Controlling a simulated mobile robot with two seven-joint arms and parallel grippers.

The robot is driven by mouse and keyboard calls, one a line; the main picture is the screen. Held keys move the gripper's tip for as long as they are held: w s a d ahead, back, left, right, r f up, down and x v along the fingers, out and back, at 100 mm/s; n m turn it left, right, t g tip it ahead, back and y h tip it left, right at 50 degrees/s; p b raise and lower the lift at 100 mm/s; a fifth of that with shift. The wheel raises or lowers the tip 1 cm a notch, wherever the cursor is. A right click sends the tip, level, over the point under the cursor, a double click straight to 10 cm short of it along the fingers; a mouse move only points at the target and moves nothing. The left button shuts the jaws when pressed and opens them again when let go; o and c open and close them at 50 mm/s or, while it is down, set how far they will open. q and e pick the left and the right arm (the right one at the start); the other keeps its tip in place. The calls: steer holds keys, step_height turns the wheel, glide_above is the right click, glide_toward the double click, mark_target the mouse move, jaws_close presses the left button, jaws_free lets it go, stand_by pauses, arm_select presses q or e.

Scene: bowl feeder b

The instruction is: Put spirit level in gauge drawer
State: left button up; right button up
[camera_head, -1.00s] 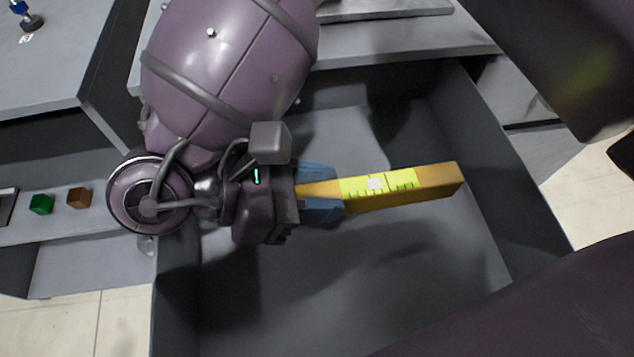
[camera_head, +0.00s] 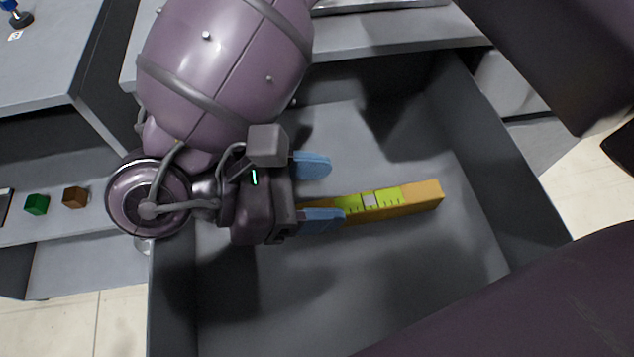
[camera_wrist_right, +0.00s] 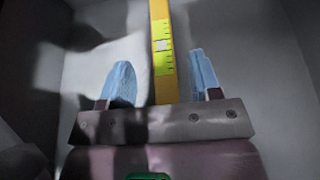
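The spirit level (camera_head: 415,195) is an orange-yellow bar with a yellow-green scale and a pale window. It lies inside the open grey gauge drawer (camera_head: 470,285), seemingly on its floor. It also shows in the right wrist view (camera_wrist_right: 163,60), upright in the picture between the fingers. My right gripper (camera_head: 318,193) is over the drawer with its blue fingers spread apart around the level's near end, which is partly hidden by the lower finger. In the right wrist view the gripper (camera_wrist_right: 163,85) is open, with gaps on both sides of the level. My left gripper is not in view.
A green cube (camera_head: 36,204) and a brown cube (camera_head: 75,197) sit on a grey shelf at the left. A grey worktop (camera_head: 400,35) is above the drawer. The drawer walls surround my right gripper, and its floor is otherwise bare.

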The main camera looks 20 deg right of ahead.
steer(key=shift+r, duration=0.3)
steer(key=p+v, duration=0.2)
steer(key=v, duration=1)
steer(key=shift+r, duration=0.35)
steer(key=shift+w+r, duration=0.1)
